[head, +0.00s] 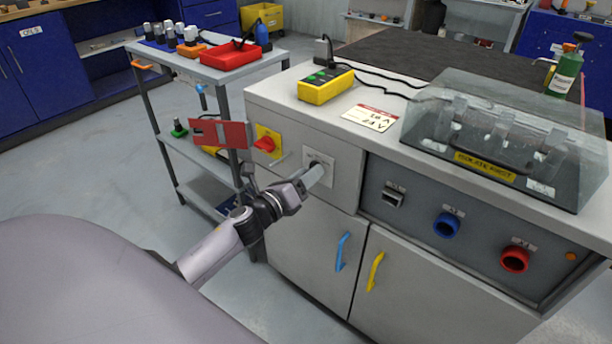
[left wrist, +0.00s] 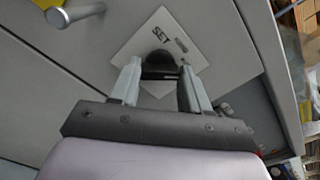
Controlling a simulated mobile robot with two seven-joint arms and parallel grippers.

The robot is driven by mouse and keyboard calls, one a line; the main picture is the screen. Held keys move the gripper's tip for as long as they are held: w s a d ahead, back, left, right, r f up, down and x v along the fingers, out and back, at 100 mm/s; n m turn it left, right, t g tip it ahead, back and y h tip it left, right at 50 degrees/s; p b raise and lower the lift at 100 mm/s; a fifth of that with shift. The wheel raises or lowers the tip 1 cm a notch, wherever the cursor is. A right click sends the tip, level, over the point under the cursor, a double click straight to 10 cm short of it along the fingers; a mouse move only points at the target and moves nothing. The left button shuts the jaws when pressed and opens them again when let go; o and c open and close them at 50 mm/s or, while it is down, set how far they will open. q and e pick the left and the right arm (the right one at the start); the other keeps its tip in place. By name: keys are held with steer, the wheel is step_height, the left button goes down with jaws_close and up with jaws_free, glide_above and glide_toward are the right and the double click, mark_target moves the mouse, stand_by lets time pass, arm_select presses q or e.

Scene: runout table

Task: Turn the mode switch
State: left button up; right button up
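The mode switch is a black knob (left wrist: 160,64) on a white square plate marked SET (left wrist: 170,40), turned diamond-wise in the left wrist view. In the head view the plate (head: 319,160) is on the cabinet's front face, left of the grey control panel. My left gripper (head: 327,178) is at the plate with its two fingers spread. In the left wrist view its fingers (left wrist: 160,80) stand on either side of the knob. I cannot tell whether they touch it. The knob's pointer direction is hard to read. My right gripper is not in view.
A red rotary switch (head: 265,144) on a yellow plate is left of the mode switch. Blue (head: 341,252) and yellow (head: 375,271) door handles stick out below. A grey cart (head: 215,75) stands at the left.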

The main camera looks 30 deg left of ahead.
arm_select(q)
steer(key=shift+c, duration=1.3)
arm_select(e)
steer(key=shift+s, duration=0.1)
arm_select(q)
steer(key=shift+n+p, duration=2.7)
steer(key=shift+n, duration=6.1)
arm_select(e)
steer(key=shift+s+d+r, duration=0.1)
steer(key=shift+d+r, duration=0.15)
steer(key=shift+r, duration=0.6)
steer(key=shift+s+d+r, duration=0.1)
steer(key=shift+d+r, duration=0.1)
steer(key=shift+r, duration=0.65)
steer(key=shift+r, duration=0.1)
arm_select(q)
steer(key=o, duration=1.1)
steer(key=shift+c, duration=0.2)
